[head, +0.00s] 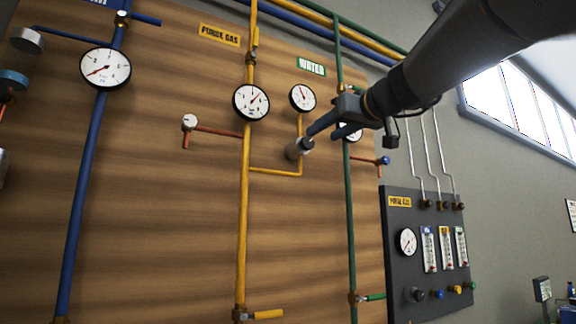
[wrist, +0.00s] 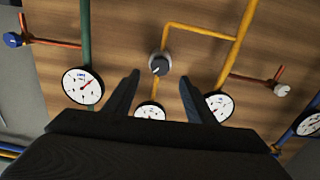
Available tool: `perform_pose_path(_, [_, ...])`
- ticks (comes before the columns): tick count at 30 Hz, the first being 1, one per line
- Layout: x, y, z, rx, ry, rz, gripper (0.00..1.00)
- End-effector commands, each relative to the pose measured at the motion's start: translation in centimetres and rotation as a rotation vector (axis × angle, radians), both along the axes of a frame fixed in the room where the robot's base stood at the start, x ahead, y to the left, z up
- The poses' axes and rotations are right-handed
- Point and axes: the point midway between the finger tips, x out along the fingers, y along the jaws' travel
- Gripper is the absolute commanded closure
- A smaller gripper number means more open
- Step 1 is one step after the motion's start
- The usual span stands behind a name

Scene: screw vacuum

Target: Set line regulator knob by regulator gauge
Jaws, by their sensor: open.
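The regulator knob (head: 293,151) is a short grey cylinder on the yellow branch pipe, below a small white regulator gauge (head: 302,97) whose red needle points up and left. In the wrist view the knob (wrist: 160,64) shows its dark round face just beyond and between my fingertips. The gauge (wrist: 150,111) shows there below the knob, partly covered by my gripper body. My gripper (head: 310,138) is open and empty, its fingers pointing at the knob from the right. I cannot tell whether a finger touches the knob.
A larger gauge (head: 251,102) sits on the yellow pipe to the left. The green pipe (head: 350,220) runs close to the right, with a gauge partly behind my gripper. A white-handled valve (head: 190,122) sticks out left. A dark flowmeter panel (head: 432,255) stands lower right.

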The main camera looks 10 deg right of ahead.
Motion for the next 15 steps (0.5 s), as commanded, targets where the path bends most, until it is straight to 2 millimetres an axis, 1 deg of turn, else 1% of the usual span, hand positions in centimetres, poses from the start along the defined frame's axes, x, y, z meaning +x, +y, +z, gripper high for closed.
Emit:
perform_pose_path(9, [4.4,1.6,0.1,0.002,0.004,0.004,0.50])
perform_pose_path(15, [6.5,2.2,0.0,0.001,0.003,0.002,0.50])
